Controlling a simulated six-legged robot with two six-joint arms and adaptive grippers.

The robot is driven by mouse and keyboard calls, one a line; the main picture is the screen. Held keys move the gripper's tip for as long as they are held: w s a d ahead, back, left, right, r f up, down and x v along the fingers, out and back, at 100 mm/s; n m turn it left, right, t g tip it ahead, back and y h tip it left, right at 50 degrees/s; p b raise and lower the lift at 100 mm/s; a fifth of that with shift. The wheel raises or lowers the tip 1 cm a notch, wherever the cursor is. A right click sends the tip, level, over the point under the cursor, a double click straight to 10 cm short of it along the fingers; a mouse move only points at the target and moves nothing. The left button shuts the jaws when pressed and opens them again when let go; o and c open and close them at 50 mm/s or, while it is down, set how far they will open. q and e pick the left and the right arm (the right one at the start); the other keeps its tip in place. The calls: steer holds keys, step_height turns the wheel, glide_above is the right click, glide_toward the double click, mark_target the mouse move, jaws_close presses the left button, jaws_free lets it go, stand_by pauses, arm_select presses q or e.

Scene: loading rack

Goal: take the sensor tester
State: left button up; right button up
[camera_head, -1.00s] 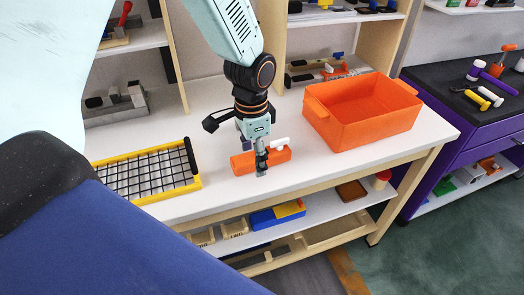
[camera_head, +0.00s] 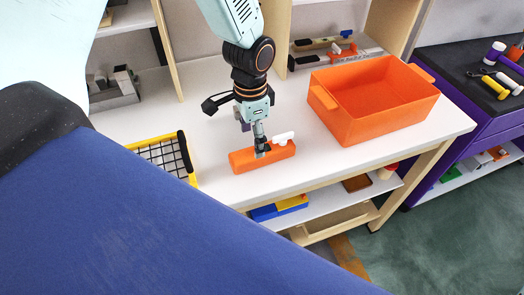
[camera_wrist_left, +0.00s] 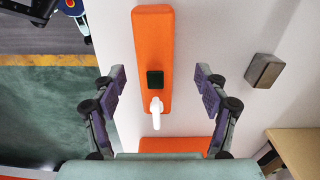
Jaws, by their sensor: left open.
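The sensor tester looks to be the orange bar-shaped device (camera_head: 243,163) with a white knob, lying on the white table near its front edge. In the left wrist view the orange device (camera_wrist_left: 153,45) lies lengthwise between the fingers, with a dark square and a white hook-like part near its lower end. My left gripper (camera_head: 260,152) is above the device in the head view. Its fingers (camera_wrist_left: 162,85) are spread wide on both sides and do not touch it. My right gripper is not in view.
A large orange bin (camera_head: 350,128) stands to the right on the white table (camera_head: 215,190). A yellow-framed wire grid (camera_head: 192,178) lies to the left. A small dark block (camera_wrist_left: 263,70) is beside the device in the wrist view. Shelves stand behind.

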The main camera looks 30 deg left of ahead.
mark_target(253, 152)
arm_select(q)
steer(key=f, duration=0.4)
steer(key=shift+s+d+f, duration=0.25)
steer(key=shift+s+d, duration=0.05)
steer(key=shift+s, duration=0.1)
steer(key=shift+w+a+f, duration=0.1)
steer(key=shift+f, duration=0.4)
steer(key=shift+r, duration=0.1)
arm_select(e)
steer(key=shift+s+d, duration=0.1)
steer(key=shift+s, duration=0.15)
arm_select(q)
steer(key=shift+c, duration=1.3)
steer(key=c, duration=1)
steer(key=shift+c, duration=1.3)
